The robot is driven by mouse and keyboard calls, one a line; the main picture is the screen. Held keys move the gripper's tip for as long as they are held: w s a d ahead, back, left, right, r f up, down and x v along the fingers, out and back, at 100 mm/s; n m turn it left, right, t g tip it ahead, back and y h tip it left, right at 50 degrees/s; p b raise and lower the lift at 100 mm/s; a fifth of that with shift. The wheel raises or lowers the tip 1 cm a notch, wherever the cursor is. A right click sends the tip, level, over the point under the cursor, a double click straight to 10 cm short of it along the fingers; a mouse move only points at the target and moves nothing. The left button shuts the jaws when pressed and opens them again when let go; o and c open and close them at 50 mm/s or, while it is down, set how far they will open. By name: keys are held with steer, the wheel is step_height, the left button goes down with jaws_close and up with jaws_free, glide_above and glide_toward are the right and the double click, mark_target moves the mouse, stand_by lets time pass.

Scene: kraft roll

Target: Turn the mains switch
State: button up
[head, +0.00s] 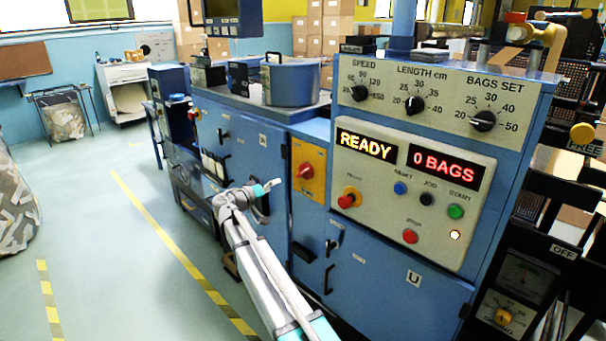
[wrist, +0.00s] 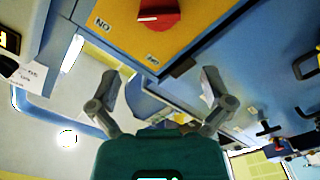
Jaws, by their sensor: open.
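The mains switch looks to be the red rotary knob (head: 306,171) on a yellow-orange plate (head: 308,188) on the blue machine's front, left of the display panel. In the wrist view the red knob (wrist: 158,16) is cut by the top edge, on its plate (wrist: 128,40) with small dark lettering. My gripper (head: 272,184) is left of and slightly below the knob in the head view, apart from it. In the wrist view my gripper (wrist: 160,88) has its two fingers spread with nothing between them. The knob lies beyond the fingertips, towards the picture's top.
The display panel (head: 410,180) reads READY and 0 BAGS, with several buttons and a red knob (head: 349,198). Three dials sit above it on a cream plate (head: 435,68). Door handles (head: 328,278) stick out below. Open floor (head: 100,220) with yellow-striped lines lies left.

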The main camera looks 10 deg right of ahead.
mark_target(300, 173)
steer(key=x, duration=1.2)
steer(key=shift+w+d, duration=0.2)
steer(key=shift+d, duration=0.1)
steer(key=shift+c, duration=0.3)
steer(key=c, duration=0.6)
steer(key=shift+d, duration=0.4)
steer(key=shift+c, duration=0.6)
steer(key=shift+a, duration=0.3)
